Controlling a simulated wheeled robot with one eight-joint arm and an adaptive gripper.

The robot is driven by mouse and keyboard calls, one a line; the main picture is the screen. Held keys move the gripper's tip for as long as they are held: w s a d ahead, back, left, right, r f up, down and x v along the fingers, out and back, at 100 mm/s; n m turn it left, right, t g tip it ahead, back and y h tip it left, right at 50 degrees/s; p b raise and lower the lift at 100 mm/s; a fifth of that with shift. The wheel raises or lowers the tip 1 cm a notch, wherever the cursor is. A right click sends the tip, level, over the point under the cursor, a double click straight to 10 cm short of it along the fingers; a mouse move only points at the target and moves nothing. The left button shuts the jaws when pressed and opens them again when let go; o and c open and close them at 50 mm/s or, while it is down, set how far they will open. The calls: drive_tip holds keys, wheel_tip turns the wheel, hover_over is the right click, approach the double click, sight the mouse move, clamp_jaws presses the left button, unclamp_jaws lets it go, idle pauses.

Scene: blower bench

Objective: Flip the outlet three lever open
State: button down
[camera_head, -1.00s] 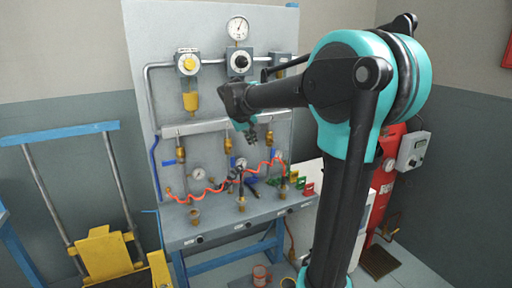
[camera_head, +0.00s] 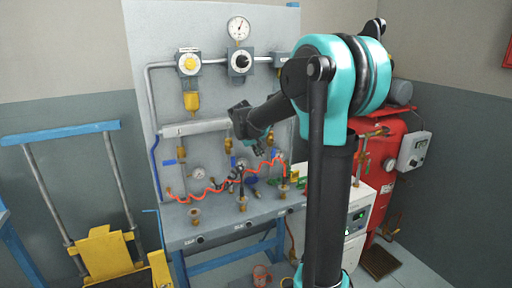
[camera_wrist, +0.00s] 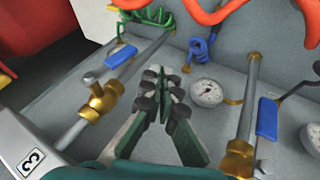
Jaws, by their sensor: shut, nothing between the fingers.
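In the wrist view, the outlet three valve (camera_wrist: 103,101) is a brass body on a grey pipe, left of my gripper. Its blue lever (camera_wrist: 120,57) lies beyond the brass body, roughly alongside the pipe. A manifold end marked 3 (camera_wrist: 30,162) shows at the lower left. My gripper (camera_wrist: 163,85) is shut and empty, pointing at the panel between this valve and another one on the right. A gap shows between the fingers and the outlet three lever. In the head view my gripper (camera_head: 259,147) is in front of the panel's right part and partly hides that area.
Another brass valve (camera_wrist: 238,158) with a blue lever (camera_wrist: 267,118) stands right of my gripper, with a gauge (camera_wrist: 207,92) between. A red coiled hose (camera_wrist: 210,12) and a green coiled hose (camera_wrist: 147,14) lie beyond. A red tank (camera_head: 376,165) stands right of the bench.

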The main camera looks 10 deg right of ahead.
sight(273, 153)
drive_tip(key=shift+w+d+f, duration=0.1)
drive_tip(key=shift+w+d, duration=0.1)
drive_tip(key=shift+d, duration=0.75)
drive_tip(key=shift+w+d, duration=0.15)
drive_tip(key=shift+d, duration=0.75)
drive_tip(key=shift+w+d+f, duration=0.15)
drive_tip(key=shift+d+f, duration=0.1)
drive_tip(key=shift+d, duration=0.35)
drive_tip(key=shift+r, duration=0.15)
